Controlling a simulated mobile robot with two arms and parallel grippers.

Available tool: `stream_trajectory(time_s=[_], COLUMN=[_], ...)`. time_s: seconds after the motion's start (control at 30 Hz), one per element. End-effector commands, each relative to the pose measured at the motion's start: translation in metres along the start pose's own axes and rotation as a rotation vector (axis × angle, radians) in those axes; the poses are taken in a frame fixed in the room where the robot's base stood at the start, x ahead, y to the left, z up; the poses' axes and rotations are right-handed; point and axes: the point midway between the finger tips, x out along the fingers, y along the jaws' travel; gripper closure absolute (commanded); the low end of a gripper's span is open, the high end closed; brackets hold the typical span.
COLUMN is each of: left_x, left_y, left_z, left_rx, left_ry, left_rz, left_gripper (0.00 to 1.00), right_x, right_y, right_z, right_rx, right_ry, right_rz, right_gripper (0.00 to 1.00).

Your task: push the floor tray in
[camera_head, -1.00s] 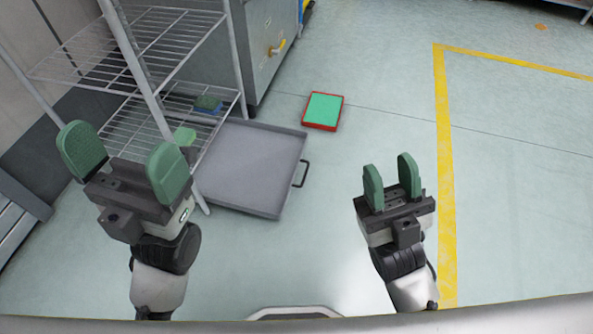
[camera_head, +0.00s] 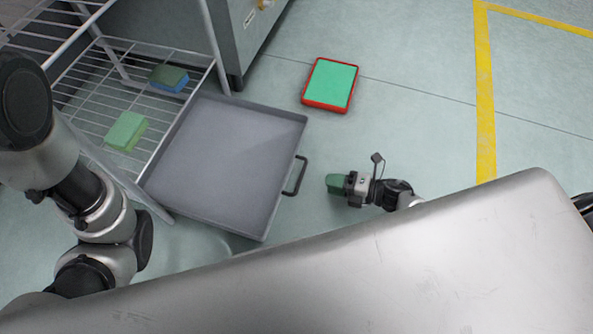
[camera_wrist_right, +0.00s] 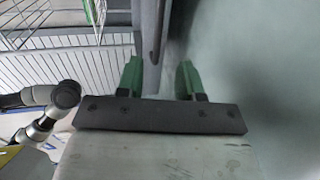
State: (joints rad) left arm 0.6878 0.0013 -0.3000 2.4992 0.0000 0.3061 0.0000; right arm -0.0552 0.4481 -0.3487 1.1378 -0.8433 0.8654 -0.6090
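The grey floor tray (camera_head: 225,165) sticks out from under the wire rack, flat on the floor. Its dark handle (camera_head: 296,176) is on the side facing right. My right gripper (camera_head: 336,184) is low near the floor, just right of the handle and apart from it. In the right wrist view the right gripper (camera_wrist_right: 160,78) has its green fingers spread, with nothing held. The tray's edge (camera_wrist_right: 149,45) and the dark handle (camera_wrist_right: 162,35) show ahead, around the gap between the fingers. My left arm is at the left; its gripper is out of the head view.
The wire rack (camera_head: 135,90) stands over the tray's left side, with a green sponge (camera_head: 124,130) and a green-and-blue sponge (camera_head: 168,78) on a shelf. A red-rimmed green box (camera_head: 330,84) lies on the floor behind. A grey cabinet (camera_head: 240,40) stands at the back.

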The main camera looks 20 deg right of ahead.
Motion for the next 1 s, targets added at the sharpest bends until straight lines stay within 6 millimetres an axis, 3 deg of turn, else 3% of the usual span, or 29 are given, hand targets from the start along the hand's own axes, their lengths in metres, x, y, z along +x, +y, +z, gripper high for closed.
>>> stream_trajectory(time_s=[0.3,0.5,0.93,1.0], left_x=[-0.024,-0.035,-0.037,-0.037], left_y=[0.006,0.008,0.009,0.009], left_z=[-0.011,-0.014,-0.015,-0.015], left_rx=[0.001,0.001,0.0,0.0], left_ry=[0.008,0.008,0.009,0.009], left_rz=[0.002,0.003,0.003,0.003], left_gripper=[0.07,0.07,0.07,0.07], right_x=[0.061,0.089,0.1,0.1], right_y=[-0.002,0.0,0.003,0.003], right_z=[-0.001,-0.001,-0.001,-0.001], right_rx=[0.002,0.003,0.004,0.004], right_ry=[0.001,0.001,0.0,0.0], right_rz=[0.008,0.007,0.006,0.006], right_gripper=[0.63,0.63,0.63,0.73])
